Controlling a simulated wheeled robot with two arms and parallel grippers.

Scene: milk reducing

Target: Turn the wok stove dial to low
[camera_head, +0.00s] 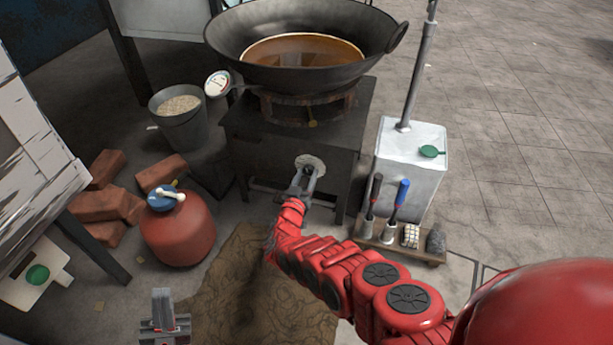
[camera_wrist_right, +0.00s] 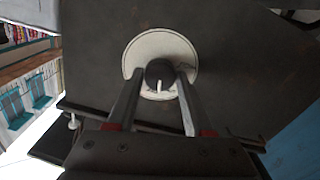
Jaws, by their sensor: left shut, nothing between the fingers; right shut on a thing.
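The wok stove (camera_head: 290,140) is a dark metal box with a large black wok (camera_head: 228,50) on top, holding brown liquid. On its front is a round pale dial plate (camera_head: 318,160) with a dark knob, mostly hidden by the gripper in the head view. In the right wrist view the plate (camera_wrist_right: 148,46) surrounds the dark knob (camera_wrist_right: 158,72), which has a white pointer mark. My right gripper (camera_wrist_right: 160,82) is shut on the knob, one finger on each side; it also shows in the head view (camera_head: 307,176). My left gripper (camera_head: 163,300) is shut and empty at the bottom left.
A red gas canister (camera_head: 178,235) with a blue top stands left of the right arm. Bricks (camera_head: 102,203) and a bucket (camera_head: 180,125) are further left. A white box (camera_head: 412,160) and a low rack (camera_head: 400,245) with tools stand to the right.

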